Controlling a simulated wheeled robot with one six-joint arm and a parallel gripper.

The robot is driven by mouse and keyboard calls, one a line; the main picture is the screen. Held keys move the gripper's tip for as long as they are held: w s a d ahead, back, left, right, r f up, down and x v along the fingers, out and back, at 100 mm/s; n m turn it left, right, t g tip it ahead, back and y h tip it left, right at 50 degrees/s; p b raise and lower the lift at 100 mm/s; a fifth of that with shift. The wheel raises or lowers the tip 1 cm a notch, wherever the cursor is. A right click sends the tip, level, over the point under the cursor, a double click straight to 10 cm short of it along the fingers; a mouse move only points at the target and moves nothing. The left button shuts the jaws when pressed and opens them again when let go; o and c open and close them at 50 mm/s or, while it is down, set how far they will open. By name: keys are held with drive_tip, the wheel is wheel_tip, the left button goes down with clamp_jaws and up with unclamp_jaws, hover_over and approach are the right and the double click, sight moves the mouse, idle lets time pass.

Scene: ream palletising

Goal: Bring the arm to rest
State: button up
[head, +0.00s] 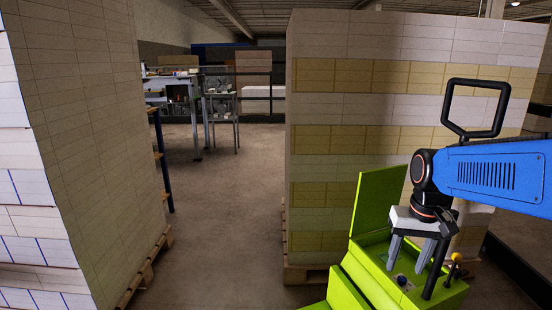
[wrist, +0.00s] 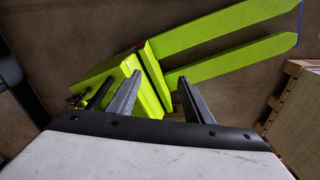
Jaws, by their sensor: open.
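My arm (head: 495,172), blue with black joints, reaches in from the right edge in the head view. My gripper (head: 405,268) hangs below its wrist, pointing down, in front of the lime-green machine (head: 372,275). In the wrist view my gripper (wrist: 158,95) shows two dark fingers spread apart with nothing between them. Beyond them the green machine (wrist: 215,38) shows with two long flat forks over the bare floor. I cannot tell how far the fingertips are from the machine.
A tall stack of reams (head: 395,50) on a pallet (head: 300,274) stands behind the green machine. Another tall stack (head: 95,120) is close on the left, on its own pallet (head: 150,268). Between them the floor (head: 225,220) is clear back to metal workbenches (head: 195,95).

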drive_tip(key=s+a+n+t, duration=0.1)
drive_tip(key=s+t, duration=0.1)
drive_tip(key=s, duration=0.5)
drive_tip(key=s+a+f+n+t, duration=0.1)
drive_tip(key=s, duration=0.6)
drive_tip(key=shift+s+a+f+t, duration=0.25)
drive_tip(key=shift+a+f+t, duration=0.05)
drive_tip(key=shift+a+t, duration=0.1)
